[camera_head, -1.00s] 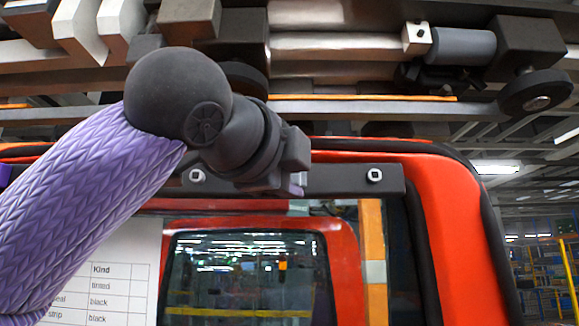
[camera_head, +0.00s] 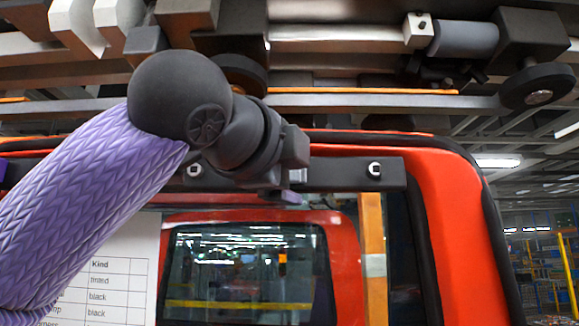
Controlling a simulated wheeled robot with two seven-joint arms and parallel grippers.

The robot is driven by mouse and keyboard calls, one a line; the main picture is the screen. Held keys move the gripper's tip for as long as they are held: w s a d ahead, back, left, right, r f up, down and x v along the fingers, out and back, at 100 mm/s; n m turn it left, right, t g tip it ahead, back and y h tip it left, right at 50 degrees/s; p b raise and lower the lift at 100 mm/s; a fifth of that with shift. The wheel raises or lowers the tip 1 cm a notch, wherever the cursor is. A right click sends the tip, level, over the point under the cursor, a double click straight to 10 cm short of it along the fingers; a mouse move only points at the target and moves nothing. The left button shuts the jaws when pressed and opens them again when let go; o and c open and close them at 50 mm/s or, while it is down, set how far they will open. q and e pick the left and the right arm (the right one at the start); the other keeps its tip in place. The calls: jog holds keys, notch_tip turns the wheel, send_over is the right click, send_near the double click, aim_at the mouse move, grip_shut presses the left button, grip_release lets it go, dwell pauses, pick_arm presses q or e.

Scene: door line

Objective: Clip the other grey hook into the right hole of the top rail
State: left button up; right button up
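The top rail (camera_head: 335,174) is a dark grey bar across the upper part of the door frame. Its right hole (camera_head: 374,169) has a pale rim and shows uncovered near the rail's right end. Another pale-rimmed hole (camera_head: 194,170) shows farther left, beside my wrist. My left gripper (camera_head: 288,194) is in front of the rail between these two holes, left of the right hole. My dark wrist hides most of it, so its opening is unclear. A small purplish-grey piece shows at its tip; I cannot tell whether it is a fingertip or a hook. My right gripper is out of view.
The red door frame (camera_head: 447,210) surrounds a window (camera_head: 240,265). An orange upright strip (camera_head: 372,235) stands below the right hole. Metal bars and a dark roller (camera_head: 536,86) hang above the rail. A printed sheet (camera_head: 120,270) is at lower left.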

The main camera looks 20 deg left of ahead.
pick_arm(q)
jog(key=s+a+b, duration=0.2)
jog(key=s+b, duration=0.5)
jog(key=s, duration=1.2)
jog(key=shift+a+f, duration=0.2)
jog(key=shift+f, duration=0.05)
